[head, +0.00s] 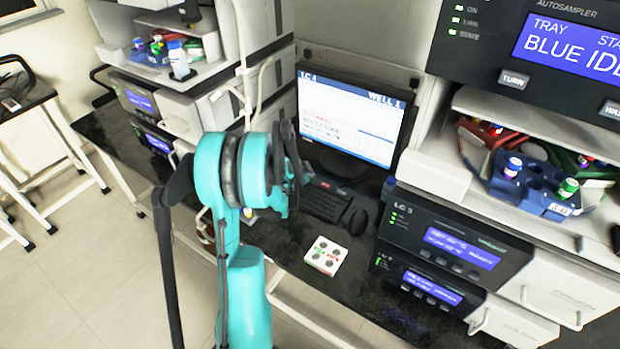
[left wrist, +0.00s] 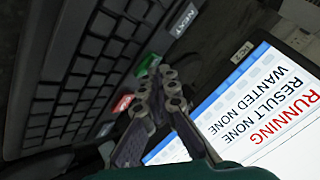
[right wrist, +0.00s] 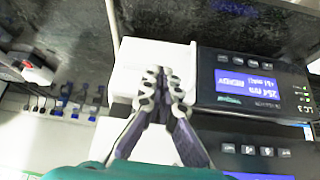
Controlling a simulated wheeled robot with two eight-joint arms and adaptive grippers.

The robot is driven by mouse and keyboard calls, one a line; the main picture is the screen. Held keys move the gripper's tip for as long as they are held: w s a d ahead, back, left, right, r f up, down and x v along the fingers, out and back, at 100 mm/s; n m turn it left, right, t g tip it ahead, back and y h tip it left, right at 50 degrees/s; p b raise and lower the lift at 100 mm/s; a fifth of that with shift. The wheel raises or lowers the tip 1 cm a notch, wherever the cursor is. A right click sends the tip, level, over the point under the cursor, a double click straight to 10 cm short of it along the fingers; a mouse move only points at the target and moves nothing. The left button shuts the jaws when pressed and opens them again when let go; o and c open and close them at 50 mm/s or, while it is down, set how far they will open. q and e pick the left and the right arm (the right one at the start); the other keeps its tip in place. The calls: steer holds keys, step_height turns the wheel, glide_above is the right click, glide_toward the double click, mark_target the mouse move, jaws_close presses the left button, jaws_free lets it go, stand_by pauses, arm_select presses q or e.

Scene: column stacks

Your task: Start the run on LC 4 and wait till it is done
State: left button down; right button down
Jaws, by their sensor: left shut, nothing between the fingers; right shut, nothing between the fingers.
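The LC 4 monitor (head: 350,115) stands at the back of the bench and shows "LC 4" and "WELL 1". In the left wrist view its screen (left wrist: 265,110) reads "RUNNING", "RESULT NONE", "WANTED NONE". The black keyboard (head: 325,202) lies in front of it, with a green key (left wrist: 147,65) and a red key (left wrist: 123,103). My left gripper (left wrist: 165,75) is shut and empty, its tips over the green and red keys; contact cannot be told. My right gripper (right wrist: 163,75) is shut and empty, in front of a white module front (right wrist: 150,75).
A mouse (head: 357,221) lies right of the keyboard. A white block with dark round spots (head: 325,255) lies near the front edge. LC 3 modules (head: 455,250) and an autosampler with a carousel of vials (head: 530,180) stand right. Another stack (head: 175,100) stands left.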

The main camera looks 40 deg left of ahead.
arm_select(q)
steer(key=shift+r+p, duration=0.35)
steer(key=shift+r, duration=0.35)
steer(key=shift+r+p, duration=1.75)
steer(key=shift+r, duration=0.75)
